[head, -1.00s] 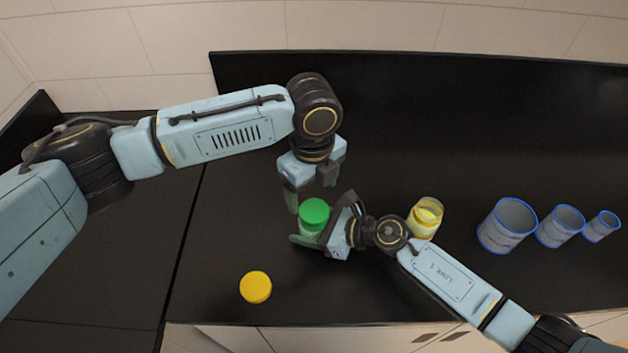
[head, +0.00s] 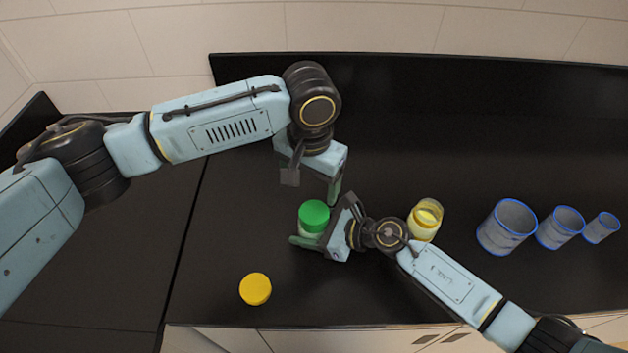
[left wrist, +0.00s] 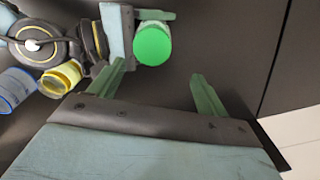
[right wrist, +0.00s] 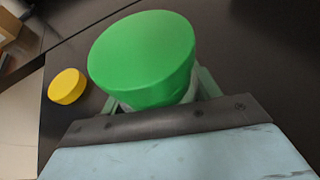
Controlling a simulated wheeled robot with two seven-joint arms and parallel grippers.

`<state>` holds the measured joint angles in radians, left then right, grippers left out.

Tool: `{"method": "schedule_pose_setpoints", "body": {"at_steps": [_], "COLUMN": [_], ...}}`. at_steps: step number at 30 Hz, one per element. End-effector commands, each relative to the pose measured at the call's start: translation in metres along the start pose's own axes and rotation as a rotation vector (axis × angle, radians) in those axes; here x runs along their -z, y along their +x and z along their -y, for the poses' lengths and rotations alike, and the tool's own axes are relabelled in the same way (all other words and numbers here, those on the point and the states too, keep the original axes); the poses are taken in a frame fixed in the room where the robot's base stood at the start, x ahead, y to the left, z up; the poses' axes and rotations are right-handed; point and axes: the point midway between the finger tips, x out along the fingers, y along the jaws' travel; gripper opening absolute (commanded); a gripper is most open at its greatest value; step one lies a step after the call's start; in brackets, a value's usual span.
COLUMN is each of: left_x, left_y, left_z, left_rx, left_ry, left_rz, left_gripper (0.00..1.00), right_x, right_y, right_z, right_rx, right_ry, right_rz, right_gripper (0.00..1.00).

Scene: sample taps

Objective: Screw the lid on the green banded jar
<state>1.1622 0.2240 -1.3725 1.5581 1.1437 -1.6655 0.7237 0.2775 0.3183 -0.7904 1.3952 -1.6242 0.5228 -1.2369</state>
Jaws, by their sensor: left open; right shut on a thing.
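The green banded jar stands upright on the black counter with the green lid (head: 314,213) on its top; the lid also shows in the left wrist view (left wrist: 153,44) and large in the right wrist view (right wrist: 143,58). The lid hides most of the jar. My right gripper (head: 312,240) is shut on the jar's body, below the lid. My left gripper (head: 312,190) is open and empty, above and behind the lid, apart from it. In the left wrist view its two fingers (left wrist: 158,85) are wide apart with nothing between them.
A yellow lid (head: 255,288) lies on the counter at front left. An open yellow banded jar (head: 425,219) stands right of my right wrist. Several blue-rimmed clear containers (head: 507,226) stand farther right. The counter behind is clear.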

Motion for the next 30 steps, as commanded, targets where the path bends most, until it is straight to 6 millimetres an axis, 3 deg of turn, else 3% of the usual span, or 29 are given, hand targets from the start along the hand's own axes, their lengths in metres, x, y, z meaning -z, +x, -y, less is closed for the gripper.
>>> {"method": "schedule_pose_setpoints", "body": {"at_steps": [18,24,30], "left_x": [-0.003,-0.004,-0.005], "left_y": [-0.008,-0.009,-0.009], "left_z": [-0.008,-0.011,-0.013], "left_rx": [-0.009,-0.011,-0.011], "left_ry": [-1.091,-1.283,-1.338], "left_rz": [0.014,0.024,0.027], "left_gripper": [0.77,0.77,0.77], "right_x": [0.001,0.001,0.001], "right_y": [0.000,0.000,0.000], "right_z": [-0.001,-0.001,-0.001], "right_rx": [-0.001,-0.001,-0.001], "right_ry": [0.000,0.000,0.000], "right_rz": [-0.002,-0.002,-0.002], "right_gripper": [0.00,0.00,0.00]}}
